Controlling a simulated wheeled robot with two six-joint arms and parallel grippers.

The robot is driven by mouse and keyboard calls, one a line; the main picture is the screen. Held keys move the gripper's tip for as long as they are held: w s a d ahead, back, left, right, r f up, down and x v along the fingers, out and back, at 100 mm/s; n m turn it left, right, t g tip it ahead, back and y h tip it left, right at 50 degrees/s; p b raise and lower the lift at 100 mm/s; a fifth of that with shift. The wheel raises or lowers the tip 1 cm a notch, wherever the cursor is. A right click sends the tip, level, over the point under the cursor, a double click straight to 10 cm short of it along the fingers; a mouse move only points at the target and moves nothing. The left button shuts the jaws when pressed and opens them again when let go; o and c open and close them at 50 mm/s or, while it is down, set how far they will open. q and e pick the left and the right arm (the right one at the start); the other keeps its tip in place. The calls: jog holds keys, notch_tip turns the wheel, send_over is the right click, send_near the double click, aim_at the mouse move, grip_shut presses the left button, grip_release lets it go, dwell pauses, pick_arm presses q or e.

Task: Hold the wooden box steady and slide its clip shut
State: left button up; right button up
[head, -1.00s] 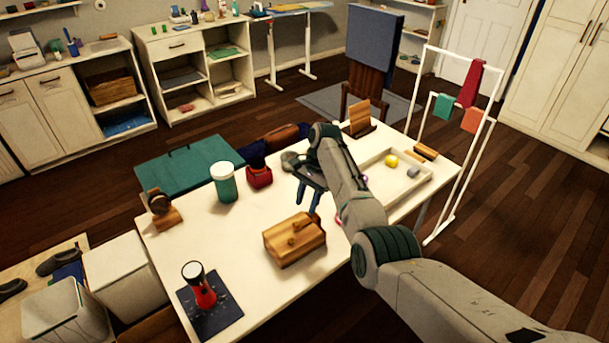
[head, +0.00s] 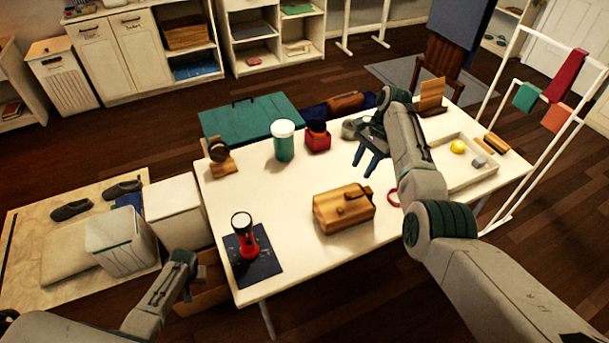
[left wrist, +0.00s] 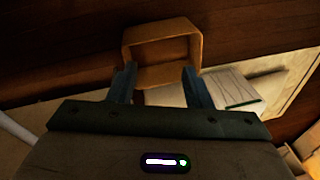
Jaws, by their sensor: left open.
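The wooden box (head: 330,217) sits closed on the white table, near its front middle. Small wooden pieces show on its front and at its right end; the clip is too small to make out clearly. My right gripper (head: 364,172) is open and empty above the table, behind the box and a little to its right. My left gripper (head: 187,296) is low at the left, off the table's front left corner and well apart from the box. In the left wrist view, its two blue fingers (left wrist: 160,82) are spread with nothing held. The box does not show there.
A red flashlight (head: 248,249) stands on a dark mat left of the box. A teal jar (head: 283,146), a red holder (head: 318,141) and a headphone stand (head: 222,161) are further back. A tray (head: 481,186) lies right. White bins (head: 176,211) stand beside the table.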

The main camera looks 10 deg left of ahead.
pick_arm(q)
jog(key=w+a+r+n, duration=0.2)
jog(key=w+a+r, duration=0.3)
jog(key=w+r, duration=0.65)
jog(key=w+d+r+n, duration=0.15)
jog(key=w+r, duration=0.25)
jog(key=r, duration=0.5)
jog(key=n+g+h, duration=0.1)
jog(key=n+h, duration=0.6)
jog(key=n, duration=0.1)
send_near(340, 209)
jog(key=x, duration=0.8)
jog(key=shift+w+d+f, duration=0.1)
grip_shut()
